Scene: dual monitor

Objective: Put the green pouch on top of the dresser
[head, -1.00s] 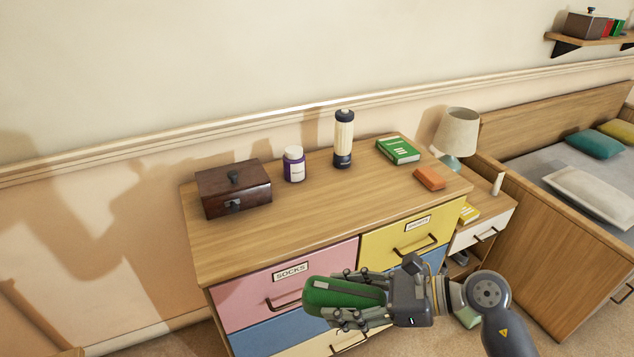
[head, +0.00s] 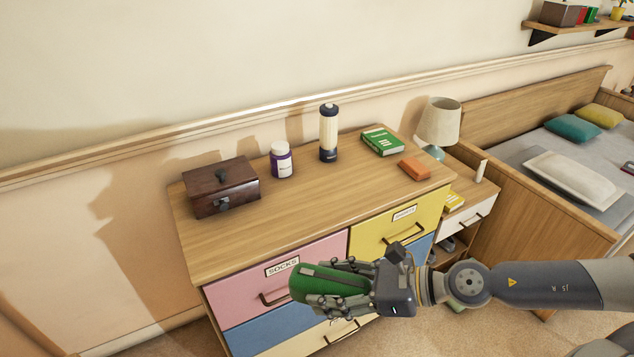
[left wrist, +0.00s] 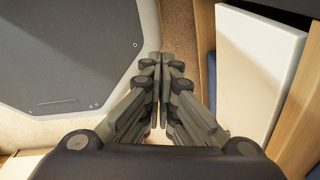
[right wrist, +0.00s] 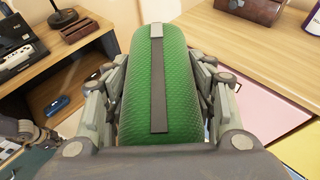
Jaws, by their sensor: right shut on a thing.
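The green pouch (head: 325,283) has a dark strip along it. My right gripper (head: 335,288) is shut on it and holds it in front of the dresser's drawers, below the level of the top. The pouch fills the middle of the right wrist view (right wrist: 160,90), with fingers on both sides. The dresser (head: 300,215) has a wooden top and pink, yellow and blue drawers. My left gripper (left wrist: 162,75) shows in the left wrist view with its fingers together and nothing between them. It is not in the head view.
On the dresser top stand a dark wooden box (head: 222,188), a purple-labelled bottle (head: 281,160), a lantern-like cylinder (head: 328,135), a green book (head: 382,142) and an orange block (head: 414,168). The front middle of the top is clear. A lamp (head: 439,122) stands to the right.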

